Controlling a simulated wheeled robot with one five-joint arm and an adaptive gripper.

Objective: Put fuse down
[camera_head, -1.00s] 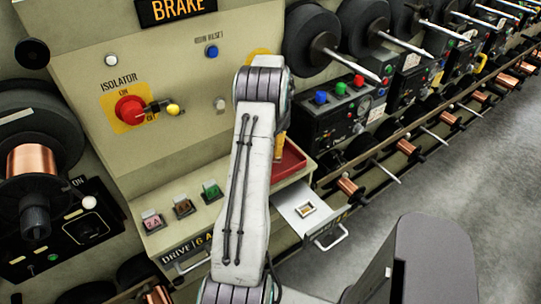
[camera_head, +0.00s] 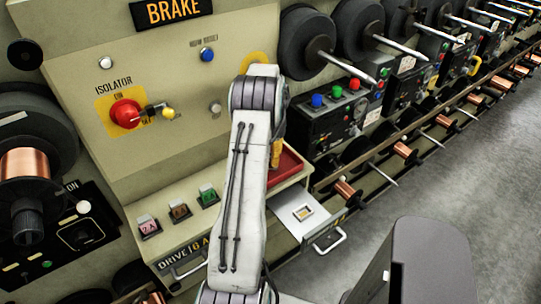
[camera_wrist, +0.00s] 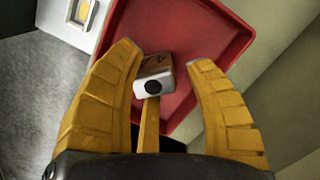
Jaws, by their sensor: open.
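A fuse (camera_wrist: 154,80), with a white body, a brown face bearing a dark mark and a black round spot, shows over the red tray (camera_wrist: 229,28) in the wrist view. My gripper (camera_wrist: 168,66) is open, with its yellow fingers apart on either side of the fuse. A gap shows between the fuse and each side finger. Whether the fuse rests fully on the tray floor is hard to tell. In the head view the red tray (camera_head: 291,165) is partly behind my arm, and the fuse is hidden.
An open drawer (camera_head: 288,207) holding a small framed piece (camera_head: 303,212) juts out beside the tray. A red isolator knob (camera_head: 126,113) is on the panel. Spools with protruding spindles line the right; the grey floor is clear.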

